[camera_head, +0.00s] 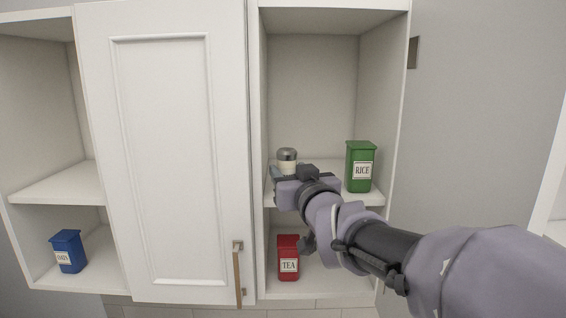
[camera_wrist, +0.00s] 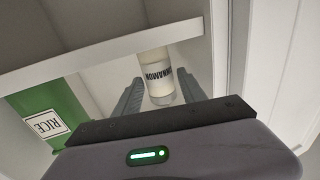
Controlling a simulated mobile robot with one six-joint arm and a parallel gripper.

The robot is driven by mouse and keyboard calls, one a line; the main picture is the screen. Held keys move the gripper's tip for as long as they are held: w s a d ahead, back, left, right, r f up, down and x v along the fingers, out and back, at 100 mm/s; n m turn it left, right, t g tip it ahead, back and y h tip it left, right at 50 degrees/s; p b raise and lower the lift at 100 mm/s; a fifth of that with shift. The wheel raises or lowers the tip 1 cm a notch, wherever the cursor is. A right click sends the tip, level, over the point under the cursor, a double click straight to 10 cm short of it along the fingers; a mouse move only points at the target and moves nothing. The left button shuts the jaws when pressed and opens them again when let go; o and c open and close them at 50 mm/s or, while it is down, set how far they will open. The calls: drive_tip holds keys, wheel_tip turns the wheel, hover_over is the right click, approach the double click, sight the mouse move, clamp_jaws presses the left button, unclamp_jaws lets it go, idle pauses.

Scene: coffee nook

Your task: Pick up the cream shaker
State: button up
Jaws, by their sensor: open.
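The cream shaker (camera_head: 287,157) with a grey metal lid stands on the middle shelf of the right cabinet, left of the green tin. In the wrist view, which is upside down, the shaker (camera_wrist: 158,87) shows a label that seems to read CINNAMON. My gripper (camera_head: 276,172) is at the shelf's front edge, in front of the shaker, and hides its lower part. In the wrist view my gripper (camera_wrist: 160,76) is open, with one finger on each side of the shaker. I cannot tell whether either finger touches it.
The green RICE tin (camera_head: 360,167) stands on the same shelf to the right, close to my wrist. A red TEA tin (camera_head: 288,258) is on the shelf below. A blue tin (camera_head: 68,251) stands in the left cabinet. A closed white door (camera_head: 165,150) borders the shelf's left side.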

sight(290, 171)
drive_tip(key=x, duration=0.4)
drive_tip(key=shift+w+d+p, duration=0.1)
drive_tip(key=shift+p, duration=0.25)
drive_tip(key=shift+s, duration=0.35)
drive_tip(key=shift+c, duration=0.5)
drive_tip(key=shift+s+r, duration=0.1)
drive_tip(key=shift+s, duration=0.05)
drive_tip(key=c, duration=0.4)
drive_tip(key=shift+w, duration=0.2)
clamp_jaws()
